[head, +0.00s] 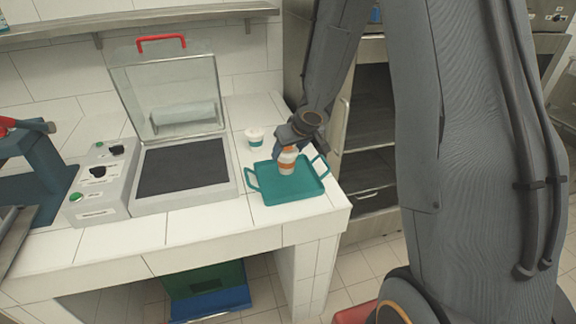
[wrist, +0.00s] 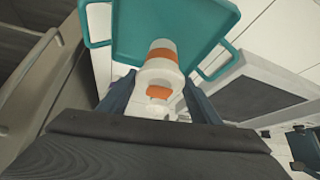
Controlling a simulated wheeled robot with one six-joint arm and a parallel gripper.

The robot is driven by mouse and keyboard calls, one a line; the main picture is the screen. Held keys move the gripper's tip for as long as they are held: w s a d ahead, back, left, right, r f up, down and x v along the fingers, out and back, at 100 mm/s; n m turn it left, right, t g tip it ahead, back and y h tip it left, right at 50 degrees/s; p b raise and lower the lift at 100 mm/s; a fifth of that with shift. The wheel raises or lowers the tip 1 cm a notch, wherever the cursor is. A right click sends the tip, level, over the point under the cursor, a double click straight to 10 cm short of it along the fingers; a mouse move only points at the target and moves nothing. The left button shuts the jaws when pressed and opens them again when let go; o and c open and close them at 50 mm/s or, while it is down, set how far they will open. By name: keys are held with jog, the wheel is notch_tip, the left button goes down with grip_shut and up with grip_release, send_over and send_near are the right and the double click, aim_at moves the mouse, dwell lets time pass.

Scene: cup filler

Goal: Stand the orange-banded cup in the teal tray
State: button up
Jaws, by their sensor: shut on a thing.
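The orange-banded cup (head: 287,160) is white with an orange band and stands about upright over the teal tray (head: 265,190). My gripper (head: 285,152) is shut on the cup from above and behind. In the wrist view the cup (wrist: 160,68) shows between the two fingers (wrist: 160,100), with the teal tray (wrist: 125,30) beyond it. The cup's lower end is over the tray's floor; I cannot tell whether it touches. The tray lies on the white tiled counter and has a handle on each side.
A white cup with a teal band (head: 255,138) stands on the counter behind the tray. A grey machine with a raised clear lid (head: 165,95) and red handle is left of the tray. The counter's front edge (head: 290,232) is close to the tray. An open dark cabinet (head: 368,110) stands at right.

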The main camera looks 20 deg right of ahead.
aim_at(289, 160)
jog(key=shift+f+b, duration=1.3)
jog(key=shift+f, duration=0.7)
jog(key=shift+f, duration=0.1)
jog(key=o, duration=1.5)
